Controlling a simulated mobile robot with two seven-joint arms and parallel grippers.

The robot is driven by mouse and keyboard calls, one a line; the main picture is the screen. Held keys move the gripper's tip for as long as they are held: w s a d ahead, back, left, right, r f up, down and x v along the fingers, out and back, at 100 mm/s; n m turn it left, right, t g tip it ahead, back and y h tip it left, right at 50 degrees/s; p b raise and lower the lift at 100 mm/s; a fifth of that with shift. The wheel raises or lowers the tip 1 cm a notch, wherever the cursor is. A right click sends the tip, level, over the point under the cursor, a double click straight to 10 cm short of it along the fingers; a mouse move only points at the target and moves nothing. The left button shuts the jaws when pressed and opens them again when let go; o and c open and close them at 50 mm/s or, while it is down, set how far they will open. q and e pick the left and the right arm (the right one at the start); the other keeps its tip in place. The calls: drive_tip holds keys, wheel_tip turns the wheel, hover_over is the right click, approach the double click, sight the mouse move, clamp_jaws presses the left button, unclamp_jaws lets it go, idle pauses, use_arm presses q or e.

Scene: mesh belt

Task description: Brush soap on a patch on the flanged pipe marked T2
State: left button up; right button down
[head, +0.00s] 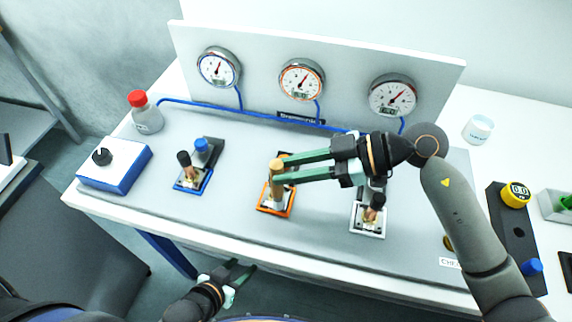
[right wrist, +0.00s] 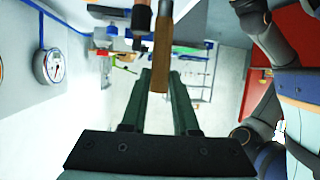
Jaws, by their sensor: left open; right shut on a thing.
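My right gripper (head: 284,173) reaches in from the right and is shut on a wooden-handled brush (head: 277,167). The brush stands roughly upright over the orange-framed fitting (head: 268,208), the middle one of three. I cannot tell whether its bristles touch the fitting. The wooden handle also shows between the fingers in the right wrist view (right wrist: 163,45). The other fittings have a blue frame (head: 205,188) and a white frame (head: 367,233). No T2 mark is readable, and soap cannot be made out. My left gripper (head: 240,275) is open and empty, low in front of the bench.
Three gauges (head: 302,80) on an upright board stand behind the fittings, with blue hoses. A red-capped bottle (head: 146,115) and a blue-white box with a knob (head: 114,163) are left. A small white tub (head: 478,129) and a black strip with a yellow knob (head: 515,194) are right.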

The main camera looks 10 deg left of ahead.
drive_tip(key=shift+a, duration=0.65)
drive_tip(key=shift+a, duration=0.15)
drive_tip(key=shift+a, duration=0.4)
drive_tip(key=shift+d, duration=0.15)
drive_tip(key=shift+d, duration=0.5)
drive_tip(key=shift+d, duration=0.1)
drive_tip(key=shift+a, duration=0.25)
drive_tip(key=shift+a, duration=0.1)
